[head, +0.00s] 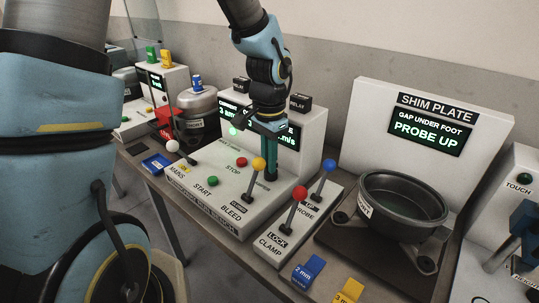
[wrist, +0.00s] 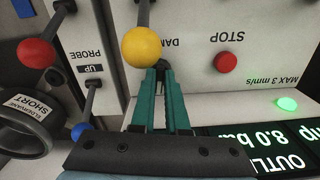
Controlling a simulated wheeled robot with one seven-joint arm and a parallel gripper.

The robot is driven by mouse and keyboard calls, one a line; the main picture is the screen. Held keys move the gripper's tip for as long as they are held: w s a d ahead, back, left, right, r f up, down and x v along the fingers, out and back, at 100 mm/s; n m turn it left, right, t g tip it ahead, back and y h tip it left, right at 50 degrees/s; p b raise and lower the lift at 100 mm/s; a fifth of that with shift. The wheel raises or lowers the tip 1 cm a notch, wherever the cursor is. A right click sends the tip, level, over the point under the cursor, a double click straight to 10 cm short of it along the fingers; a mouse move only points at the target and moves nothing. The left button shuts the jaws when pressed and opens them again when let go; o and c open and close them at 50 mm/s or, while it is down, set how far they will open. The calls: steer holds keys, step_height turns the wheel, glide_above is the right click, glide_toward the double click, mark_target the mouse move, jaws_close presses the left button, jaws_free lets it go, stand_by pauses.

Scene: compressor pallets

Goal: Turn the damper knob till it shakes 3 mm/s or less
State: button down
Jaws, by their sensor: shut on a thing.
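The damper knob is mostly hidden between my fingertips; a dark bit shows at their tips in the wrist view (wrist: 163,66), beside the partly covered "DAM" lettering. My gripper (head: 270,177) points down at the white test bench (head: 205,210) and is shut on the knob; its teal fingers also show in the wrist view (wrist: 162,75). The bench's green-lettered display (head: 289,136) is partly blocked by my arm, so the full shake reading cannot be made out. In the wrist view the display (wrist: 255,145) shows part of "OUTL" and "8.0", upside down. A green lamp (wrist: 287,103) by "MAX 3 mm/s" is lit.
A yellow-balled bleed lever (head: 258,165) stands close to my fingers. Red clamp (head: 299,194) and blue probe (head: 330,166) levers stand to the right. A red stop button (head: 242,162) and green start button (head: 212,181) lie left. A dark round pan (head: 402,202) sits further right.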

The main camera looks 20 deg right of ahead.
steer(key=shift+w+d+m+p, duration=0.1)
steer(key=shift+m+p, duration=0.35)
steer(key=shift+m, duration=0.45)
steer(key=c, duration=0.9)
jaws_free()
step_height(320, 180, up, 11)
steer(key=shift+f+b, duration=0.1)
steer(key=shift+b, duration=0.3)
